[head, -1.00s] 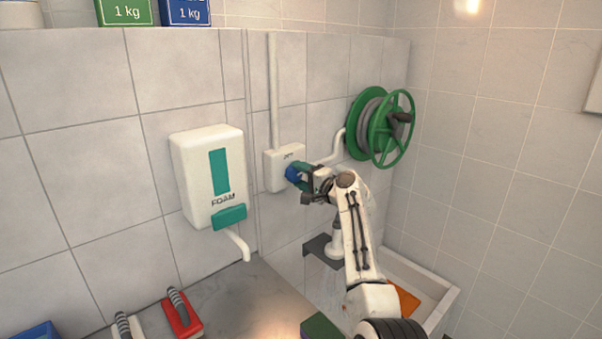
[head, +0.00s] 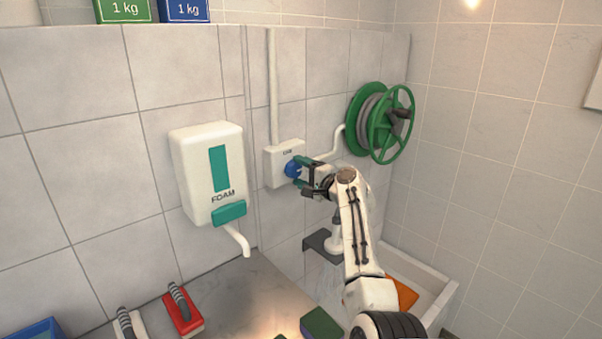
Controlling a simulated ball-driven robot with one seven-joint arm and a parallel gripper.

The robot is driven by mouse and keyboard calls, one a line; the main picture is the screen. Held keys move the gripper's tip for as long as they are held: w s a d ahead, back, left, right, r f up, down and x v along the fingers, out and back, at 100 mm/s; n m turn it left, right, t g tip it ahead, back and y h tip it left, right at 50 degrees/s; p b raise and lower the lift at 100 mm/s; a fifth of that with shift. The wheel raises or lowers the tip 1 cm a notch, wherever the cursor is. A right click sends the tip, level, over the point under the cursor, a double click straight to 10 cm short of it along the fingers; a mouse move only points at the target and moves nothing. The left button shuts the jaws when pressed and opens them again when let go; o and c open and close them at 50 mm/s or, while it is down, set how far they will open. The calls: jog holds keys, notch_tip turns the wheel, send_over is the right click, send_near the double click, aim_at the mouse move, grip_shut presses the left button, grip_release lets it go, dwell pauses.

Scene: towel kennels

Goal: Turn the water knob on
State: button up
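The box has small dark lettering above the knob, too small to read surely. My gripper (head: 298,172) is at the knob from the right, with its teal fingers on either side of it. The fingers look closed on the knob and partly cover it.
A white foam dispenser (head: 207,165) hangs to the left of the box. A green hose reel (head: 380,122) is on the wall to the right, close to my arm. A white basin (head: 432,308) stands lower right.

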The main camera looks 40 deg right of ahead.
jog(key=shift+o, duration=0.9)
jog(key=shift+a, duration=0.1)
jog(key=shift+s, duration=0.1)
jog(key=s+b, duration=0.1)
jog(key=s, duration=0.9)
jog(key=shift+s+b, duration=0.3)
jog(key=shift+s, duration=0.1)
